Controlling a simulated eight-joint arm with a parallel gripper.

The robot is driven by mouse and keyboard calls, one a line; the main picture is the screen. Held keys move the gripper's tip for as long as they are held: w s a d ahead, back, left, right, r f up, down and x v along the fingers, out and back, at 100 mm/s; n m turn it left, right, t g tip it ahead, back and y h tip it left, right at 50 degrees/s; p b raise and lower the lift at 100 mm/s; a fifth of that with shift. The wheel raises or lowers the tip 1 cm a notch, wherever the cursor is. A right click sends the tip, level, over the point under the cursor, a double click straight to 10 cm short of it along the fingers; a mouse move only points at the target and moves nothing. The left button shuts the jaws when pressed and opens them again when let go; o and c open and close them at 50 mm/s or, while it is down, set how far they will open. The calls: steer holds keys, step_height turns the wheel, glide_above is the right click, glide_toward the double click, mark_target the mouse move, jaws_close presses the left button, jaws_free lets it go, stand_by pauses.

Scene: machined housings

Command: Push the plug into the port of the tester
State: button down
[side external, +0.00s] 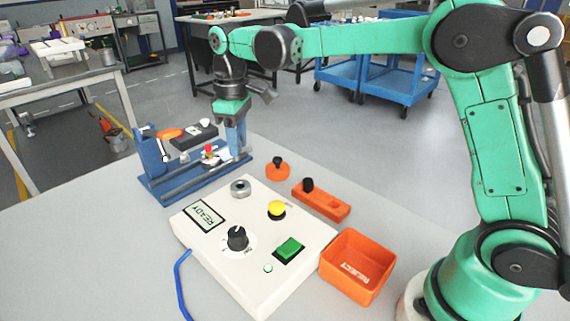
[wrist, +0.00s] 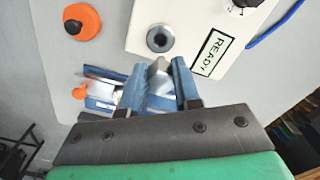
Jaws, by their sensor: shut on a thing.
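The tester (side external: 255,240) is a white box on the table with a READY display; it also shows at the top of the wrist view (wrist: 200,20). Its port (side external: 240,187) is a round metal ring with a dark centre, seen empty in the wrist view (wrist: 160,38). My gripper (side external: 237,148) is at the right end of the blue fixture, behind the tester. In the wrist view its blue fingers (wrist: 158,72) are shut on a grey piece, which I take for the plug (wrist: 158,66). The plug appears apart from the port. Its lower part is hidden by the fingers.
The blue fixture (side external: 185,187) holds an orange-handled clamp (side external: 170,133). Right of it are an orange disc with a black knob (side external: 277,172), an orange bar (side external: 328,206) and an orange REJECT bin (side external: 357,266). A blue cable (side external: 179,285) leaves the tester's left side.

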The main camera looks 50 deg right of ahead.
steer(key=shift+f, duration=2.4)
steer(key=shift+f, duration=1.4)
stand_by(1.7)
steer(key=shift+c, duration=0.4)
jaws_free()
steer(key=shift+r, duration=0.1)
stand_by(0.5)
steer(key=shift+r, duration=3.9)
